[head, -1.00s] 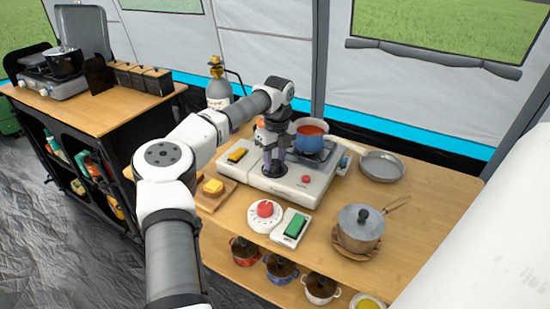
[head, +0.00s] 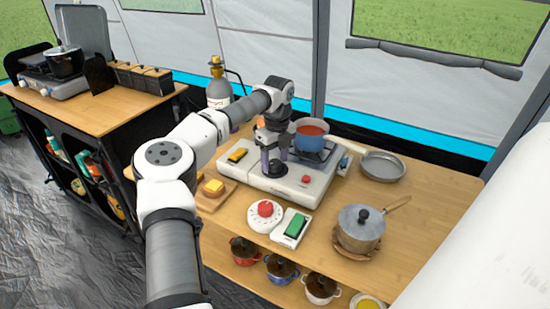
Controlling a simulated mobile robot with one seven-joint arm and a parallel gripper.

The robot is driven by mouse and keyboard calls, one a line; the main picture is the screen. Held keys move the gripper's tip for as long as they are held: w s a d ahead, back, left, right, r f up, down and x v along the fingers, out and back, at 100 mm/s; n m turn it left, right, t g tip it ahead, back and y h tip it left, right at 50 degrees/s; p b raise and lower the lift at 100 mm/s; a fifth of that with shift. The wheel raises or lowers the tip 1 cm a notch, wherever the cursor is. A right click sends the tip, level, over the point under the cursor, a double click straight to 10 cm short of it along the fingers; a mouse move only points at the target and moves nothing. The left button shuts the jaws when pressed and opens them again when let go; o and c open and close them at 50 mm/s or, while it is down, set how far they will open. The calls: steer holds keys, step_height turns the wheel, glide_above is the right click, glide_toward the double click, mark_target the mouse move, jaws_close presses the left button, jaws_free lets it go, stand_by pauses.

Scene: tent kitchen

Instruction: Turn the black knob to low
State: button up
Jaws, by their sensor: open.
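The black knob (head: 277,169) sits on top of the white stove unit (head: 318,187), between a black-and-yellow switch and a small red button. My gripper (head: 275,165) points down over the knob with its jaws open. Its two fingers stand on either side of the knob, close to it. I cannot tell whether they touch it. The knob's pointer and its low mark are too small to read.
A blue pot (head: 311,136) of red contents stands on the burner just right of my gripper. A red dial (head: 265,209) and a green switch (head: 295,226) lie in front. A lidded pot (head: 360,228), a grey pan (head: 383,167) and a butter board (head: 214,190) stand around.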

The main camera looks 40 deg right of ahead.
mark_target(277, 161)
step_height(277, 161, up, 14)
steer(key=b, duration=0.1)
steer(key=shift+d+b, duration=0.4)
steer(key=shift+f, duration=0.1)
stand_by(0.4)
